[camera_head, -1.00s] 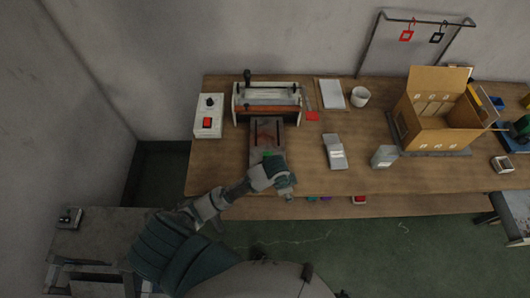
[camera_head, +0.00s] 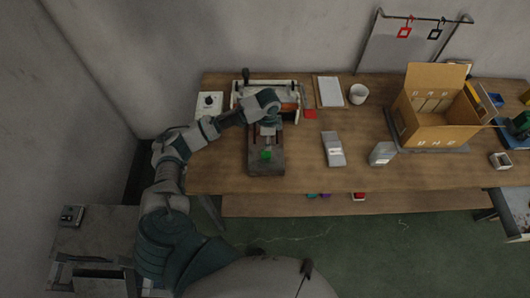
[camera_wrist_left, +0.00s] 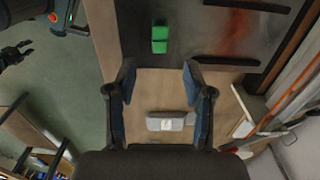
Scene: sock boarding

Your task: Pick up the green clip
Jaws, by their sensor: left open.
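The green clip (camera_head: 266,155) is a small bright green piece on the dark grey plate (camera_head: 258,168) in front of the press. It also shows in the left wrist view (camera_wrist_left: 160,38) as two green blocks close together, beyond my fingertips. My left gripper (camera_wrist_left: 160,72) is open, and the clip is apart from its fingers. In the head view my left gripper (camera_head: 268,132) hangs over the plate, on the press side of the clip. A dark claw (camera_wrist_left: 18,52), seemingly my right gripper, shows at the wrist view's left edge; its jaw state is unclear.
The press (camera_head: 250,88) stands behind the plate, with a control box (camera_head: 208,103) to its left. Grey packets (camera_head: 333,150) (camera_head: 381,154) lie right of the plate. An open cardboard box (camera_head: 436,132) stands farther right. Bare tabletop (camera_head: 303,172) lies between plate and packets.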

